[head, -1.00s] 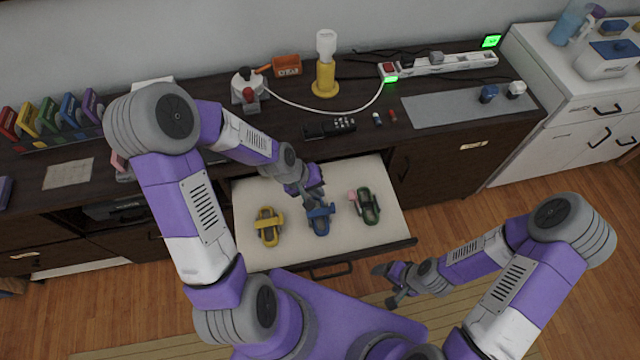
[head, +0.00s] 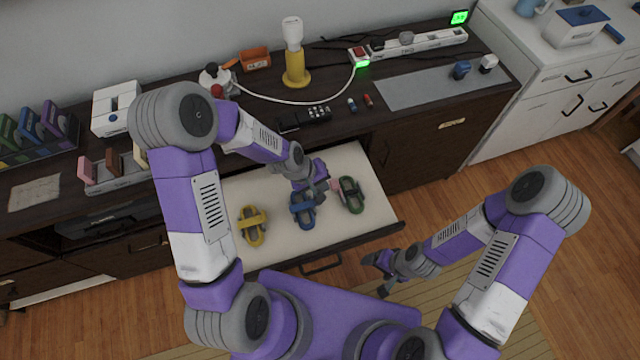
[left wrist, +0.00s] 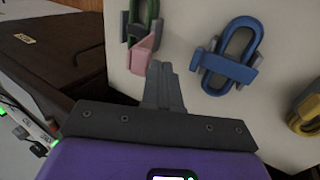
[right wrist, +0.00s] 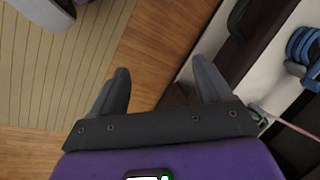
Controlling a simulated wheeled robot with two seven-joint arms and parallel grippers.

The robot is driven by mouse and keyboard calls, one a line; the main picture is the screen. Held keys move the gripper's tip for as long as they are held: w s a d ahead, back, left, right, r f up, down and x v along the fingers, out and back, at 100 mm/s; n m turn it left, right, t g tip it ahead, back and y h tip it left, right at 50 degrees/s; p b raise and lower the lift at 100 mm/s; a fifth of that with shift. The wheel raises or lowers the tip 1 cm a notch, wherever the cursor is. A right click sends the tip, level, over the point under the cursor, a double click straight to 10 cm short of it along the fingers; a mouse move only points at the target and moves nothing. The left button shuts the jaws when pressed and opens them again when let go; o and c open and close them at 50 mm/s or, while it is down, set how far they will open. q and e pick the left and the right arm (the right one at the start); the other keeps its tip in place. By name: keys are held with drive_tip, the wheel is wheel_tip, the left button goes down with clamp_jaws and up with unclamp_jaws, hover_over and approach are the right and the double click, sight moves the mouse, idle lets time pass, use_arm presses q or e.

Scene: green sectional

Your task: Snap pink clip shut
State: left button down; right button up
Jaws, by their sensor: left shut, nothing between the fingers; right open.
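A green loop clip (head: 351,194) with a pink lever (head: 335,185) lies at the right side of the open drawer. In the left wrist view the pink lever (left wrist: 145,52) is at the lower end of the green loop (left wrist: 137,18). In the right wrist view the pink lever (right wrist: 296,127) sticks out from the green loop. My left gripper (head: 319,197) is shut and empty, fingers pointing down between the blue and green clips, close to the pink lever; contact cannot be told. My right gripper (head: 373,274) is open and empty, in front of the drawer.
A blue clip (head: 303,209) and a yellow clip (head: 252,226) lie left of the green one in the drawer (head: 300,246). The dark countertop behind holds a yellow-based lamp (head: 295,75), a power strip (head: 425,42) and a black remote-like object (head: 305,117). Drawer space in front of the clips is clear.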

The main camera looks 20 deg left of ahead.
drive_tip(key=shift+r+p, duration=0.8)
drive_tip(key=shift+p, duration=0.05)
